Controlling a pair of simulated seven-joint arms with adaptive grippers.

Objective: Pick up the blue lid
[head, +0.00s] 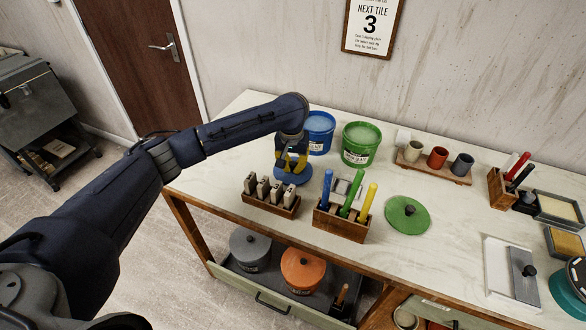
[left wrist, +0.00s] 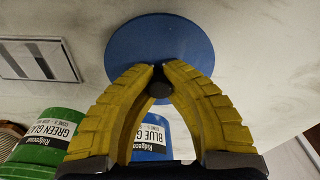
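The blue lid (head: 293,177) is a flat round disc with a dark knob, in front of the blue bucket (head: 320,133) on the white worktop. My left gripper (head: 291,162) is above the lid with its yellow fingers pointing down. In the left wrist view, the fingers (left wrist: 159,80) close on the dark knob from both sides, and the blue disc (left wrist: 160,40) shows beyond them. I cannot tell whether the lid touches the worktop. The blue bucket stands open. My right gripper is not in view.
A green bucket (head: 361,144) stands beside the blue one. A wooden stamp block (head: 270,203) and a tool holder (head: 341,221) with coloured handles stand close in front of the lid. A green lid (head: 407,215) lies further right. Cups on a board (head: 435,166) stand behind.

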